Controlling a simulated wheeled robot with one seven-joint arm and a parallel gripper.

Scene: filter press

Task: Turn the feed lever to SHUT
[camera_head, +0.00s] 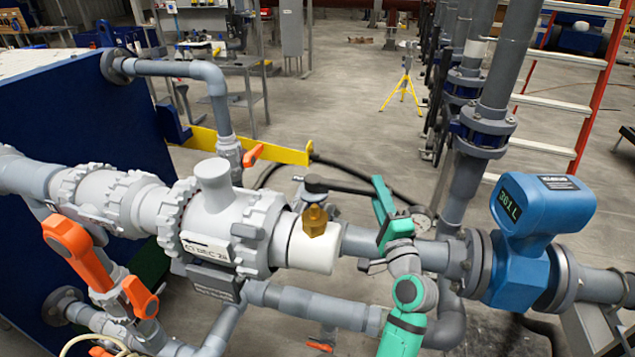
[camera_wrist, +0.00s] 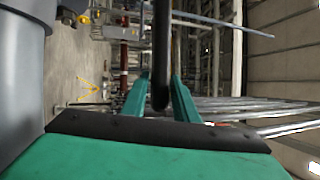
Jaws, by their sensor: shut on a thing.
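The black lever (camera_head: 345,187), which I take to be the feed lever, runs right from a round hub on a grey valve (camera_head: 322,206) behind the main pipe. It lies roughly level in the head view. My gripper (camera_head: 381,198), teal, is shut on its right end. In the wrist view the black lever (camera_wrist: 161,45) passes between the two teal fingers of my gripper (camera_wrist: 160,95). I see no legible SHUT mark. The valve's lower part is hidden behind the white pipe section and brass fitting.
A brass plug (camera_head: 314,222) on the white pipe stands close in front of the lever. A blue flow meter (camera_head: 540,225) is right of my arm. Orange handles (camera_head: 66,238) sit at left, and a small orange lever (camera_head: 253,155) stands behind. Open floor lies beyond the pipes.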

